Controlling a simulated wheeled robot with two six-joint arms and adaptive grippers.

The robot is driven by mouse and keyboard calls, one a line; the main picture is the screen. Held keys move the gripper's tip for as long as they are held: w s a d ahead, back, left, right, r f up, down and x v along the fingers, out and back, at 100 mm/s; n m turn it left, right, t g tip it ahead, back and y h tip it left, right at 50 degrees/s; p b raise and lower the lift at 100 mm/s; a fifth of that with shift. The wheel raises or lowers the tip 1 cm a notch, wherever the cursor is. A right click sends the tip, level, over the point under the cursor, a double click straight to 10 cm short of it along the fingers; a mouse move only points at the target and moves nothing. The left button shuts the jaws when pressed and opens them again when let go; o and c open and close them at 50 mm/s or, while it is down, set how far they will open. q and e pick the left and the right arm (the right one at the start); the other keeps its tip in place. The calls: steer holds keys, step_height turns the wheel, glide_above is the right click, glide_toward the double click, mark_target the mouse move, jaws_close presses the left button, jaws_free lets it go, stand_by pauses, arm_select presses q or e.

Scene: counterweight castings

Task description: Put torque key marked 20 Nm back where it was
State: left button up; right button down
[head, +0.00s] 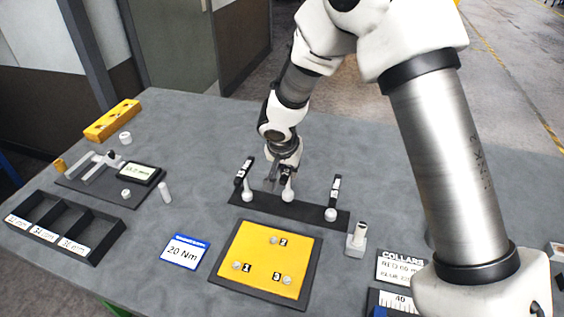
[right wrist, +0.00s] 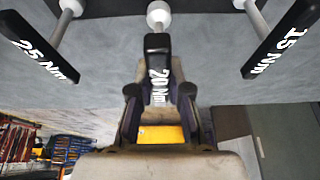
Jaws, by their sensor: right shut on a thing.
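My right gripper (head: 285,172) is shut on the handle of the 20 Nm torque key (head: 288,193), whose black handle and 20 Nm mark show in the right wrist view (right wrist: 158,70). The key is upright, its pale round end down at the middle of the dark rack (head: 315,212). I cannot tell whether it is fully seated. The 25 Nm key (right wrist: 40,50) and 15 Nm key (right wrist: 285,45) stand on either side of it. A blue-edged card (head: 185,252) reads 20 Nm. My left gripper is not in view.
A yellow plate (head: 262,250) with numbered bolts lies in front of the rack. A dark compartment tray (head: 100,222), a gauge with display (head: 138,172) and a yellow block (head: 112,120) are at left. A collars sign (head: 400,268) stands right. The table behind the rack is clear.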

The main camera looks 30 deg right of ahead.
mark_target(288, 194)
steer(key=f, duration=0.1)
steer(key=b, duration=0.1)
steer(key=s+f+b, duration=0.1)
steer(key=shift+a+f, duration=0.3)
steer(key=shift+f, duration=0.05)
steer(key=shift+w+d+f, duration=0.1)
steer(key=shift+w+d, duration=0.05)
steer(key=shift+w, duration=0.1)
steer(key=shift+f, duration=0.15)
steer(key=c, duration=1.1)
jaws_free()
steer(key=shift+s, duration=0.15)
steer(key=shift+r, duration=0.35)
steer(key=v, duration=1.1)
steer(key=shift+s+r+p, duration=0.2)
steer(key=shift+r+p, duration=0.15)
steer(key=shift+p, duration=0.1)
